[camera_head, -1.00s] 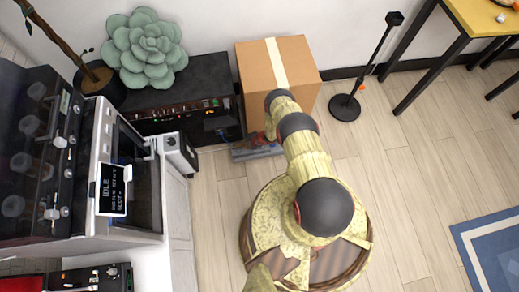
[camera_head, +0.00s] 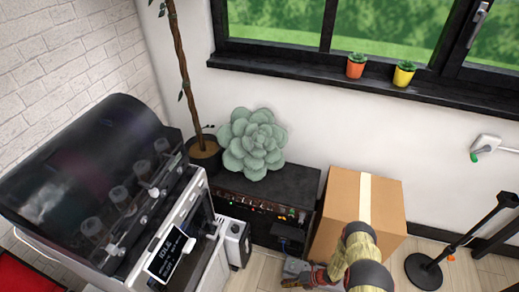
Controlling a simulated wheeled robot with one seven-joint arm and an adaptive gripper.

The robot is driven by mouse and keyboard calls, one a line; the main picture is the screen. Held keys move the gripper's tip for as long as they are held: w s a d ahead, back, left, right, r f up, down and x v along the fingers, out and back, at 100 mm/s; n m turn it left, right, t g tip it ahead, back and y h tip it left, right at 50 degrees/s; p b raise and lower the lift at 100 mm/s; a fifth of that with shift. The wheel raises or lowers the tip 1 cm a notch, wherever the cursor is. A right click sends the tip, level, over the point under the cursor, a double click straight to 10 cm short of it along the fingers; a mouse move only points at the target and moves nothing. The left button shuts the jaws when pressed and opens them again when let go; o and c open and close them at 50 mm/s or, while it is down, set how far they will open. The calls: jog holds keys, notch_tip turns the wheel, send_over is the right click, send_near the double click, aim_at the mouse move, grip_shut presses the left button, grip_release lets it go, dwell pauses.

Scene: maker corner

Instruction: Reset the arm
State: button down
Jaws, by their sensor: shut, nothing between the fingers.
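My arm (camera_head: 362,262), cream and dark with rounded joints, rises from the bottom edge in the head view, in front of the cardboard box. Part of the forearm is hidden behind the upper arm links.
A cardboard box (camera_head: 340,205) stands beside a black cabinet (camera_head: 300,182) bearing a succulent (camera_head: 252,145). A machine with a small screen (camera_head: 171,254) is at left. A black stand (camera_head: 425,270) is at right. Small pots (camera_head: 356,68) line the windowsill.

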jog(key=d+r+n+g+h+p, duration=0.1)
jog(key=d+r+n+g+h, duration=0.15)
jog(key=r+n, duration=1.55)
jog(key=d+r+n+g+h, duration=0.2)
jog(key=r+n, duration=0.6)
jog(key=r, duration=2)
jog(key=s+r+n+t+h+p, duration=0.1)
jog(key=s+r+n+t, duration=0.2)
jog(key=r, duration=1.1)
jog(key=s+r+n+t+h, duration=0.2)
jog(key=s+r+n, duration=0.3)
jog(key=r, duration=1)
jog(key=s+r+n+t+h+p, duration=0.1)
jog(key=s+r+n+t, duration=0.2)
jog(key=s+r, duration=0.6)
notch_tip(320, 180, up, 6)
jog(key=shift+s+d+f+n+t+h+p, duration=0.2)
jog(key=shift+d+n+t+h+p, duration=0.15)
jog(key=shift+d+n, duration=0.1)
jog(key=shift+f, duration=0.1)
